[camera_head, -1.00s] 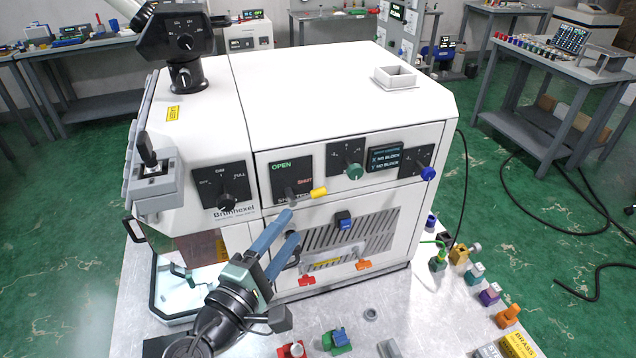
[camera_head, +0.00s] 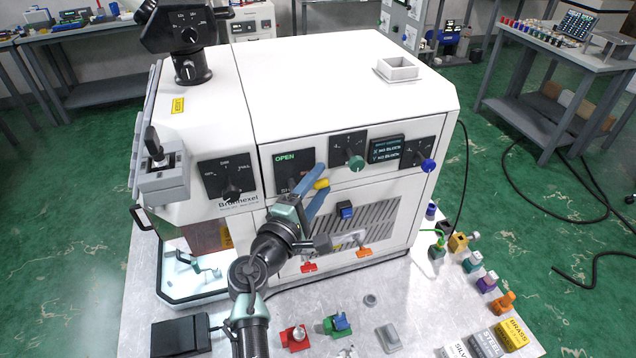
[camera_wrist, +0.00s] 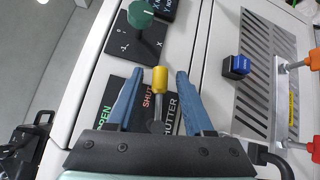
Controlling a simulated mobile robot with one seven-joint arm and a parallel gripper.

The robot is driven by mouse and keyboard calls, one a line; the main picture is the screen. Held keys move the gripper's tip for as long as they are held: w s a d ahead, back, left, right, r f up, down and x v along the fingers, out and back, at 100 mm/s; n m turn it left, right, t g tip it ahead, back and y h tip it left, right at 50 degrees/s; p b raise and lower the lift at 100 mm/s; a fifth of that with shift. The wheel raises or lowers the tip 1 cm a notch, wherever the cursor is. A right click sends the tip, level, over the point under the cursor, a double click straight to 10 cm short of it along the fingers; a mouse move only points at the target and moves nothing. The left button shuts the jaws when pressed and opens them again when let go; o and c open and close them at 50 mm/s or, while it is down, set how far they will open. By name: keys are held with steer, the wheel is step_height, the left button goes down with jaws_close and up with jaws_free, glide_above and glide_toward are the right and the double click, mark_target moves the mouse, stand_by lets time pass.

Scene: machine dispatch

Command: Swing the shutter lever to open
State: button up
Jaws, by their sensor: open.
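The shutter lever has a yellow tip (camera_head: 321,184) and points right, toward the SHUT side of its black shutter panel (camera_head: 287,168) on the machine's white front. In the wrist view the lever's yellow tip (camera_wrist: 159,78) and grey stem lie between my two blue fingers. My gripper (camera_wrist: 155,85) is open, with a finger on each side of the lever and gaps visible between. In the head view my gripper (camera_head: 317,182) is at the lever and its fingers hide part of the panel, including the SHUT label.
A green knob (camera_head: 356,163) and a blue knob (camera_head: 428,165) sit right of the lever. A blue switch (camera_head: 345,210) is below on the vented panel. Red (camera_head: 308,267) and orange (camera_head: 364,252) handles stick out lower down. Small coloured parts stand on the table.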

jaws_close()
